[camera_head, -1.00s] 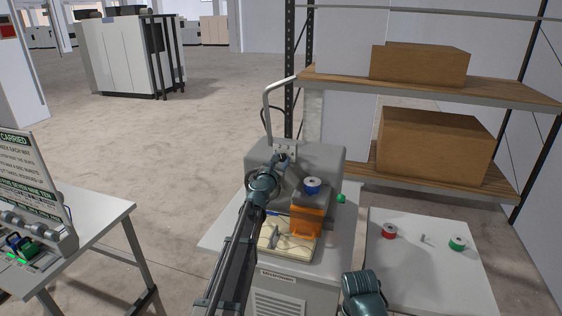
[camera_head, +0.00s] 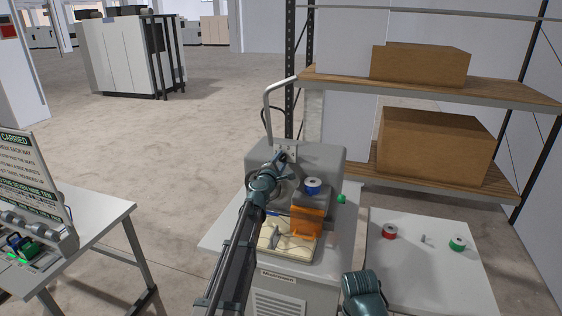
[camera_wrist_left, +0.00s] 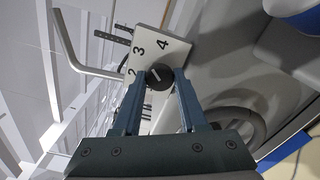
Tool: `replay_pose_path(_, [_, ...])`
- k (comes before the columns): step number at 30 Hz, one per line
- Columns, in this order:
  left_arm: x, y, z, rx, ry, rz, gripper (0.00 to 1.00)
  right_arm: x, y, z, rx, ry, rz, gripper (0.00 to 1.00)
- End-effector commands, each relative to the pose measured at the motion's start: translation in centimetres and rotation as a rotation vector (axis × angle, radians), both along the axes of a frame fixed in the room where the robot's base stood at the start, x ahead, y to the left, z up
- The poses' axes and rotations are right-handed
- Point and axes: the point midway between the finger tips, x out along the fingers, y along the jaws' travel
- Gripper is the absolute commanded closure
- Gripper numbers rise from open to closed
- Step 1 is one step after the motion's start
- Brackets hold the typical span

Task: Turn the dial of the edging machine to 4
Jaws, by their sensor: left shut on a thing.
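The edging machine (camera_head: 325,160) is a grey unit with a bent metal tube on top, a blue-and-white spool and an orange guard. Its dial (camera_wrist_left: 159,77) is a dark round knob with a pale mark, on a light plate (camera_wrist_left: 163,43) where 2, 3 and 4 can be read in the left wrist view. My left gripper (camera_wrist_left: 160,84) is shut on the dial, one finger on each side. In the head view my left gripper (camera_head: 283,158) reaches the machine's front face and hides most of the dial. I cannot tell exactly which number the mark points to.
A side table (camera_head: 425,275) at right holds a red spool (camera_head: 389,232) and a green spool (camera_head: 457,244). Behind is a shelf with cardboard boxes (camera_head: 435,145). Another table (camera_head: 98,225) with a sign stands at left. Part of my right arm shows at bottom centre.

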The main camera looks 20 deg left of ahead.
Motion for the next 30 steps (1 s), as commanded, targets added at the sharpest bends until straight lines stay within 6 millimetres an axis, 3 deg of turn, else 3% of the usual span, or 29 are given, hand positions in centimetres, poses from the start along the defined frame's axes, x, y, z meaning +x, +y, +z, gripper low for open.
replay_pose_path(15, [-0.07, -0.05, 0.06, 0.428, -0.015, -0.001, 1.00, 0.00, 0.00, 0.05, 0.000, 0.000, 0.000, 0.50])
replay_pose_path(30, [-0.09, -0.09, 0.06, 0.599, -0.021, -0.002, 1.00, 0.00, 0.00, 0.06, 0.000, 0.000, 0.000, 0.50])
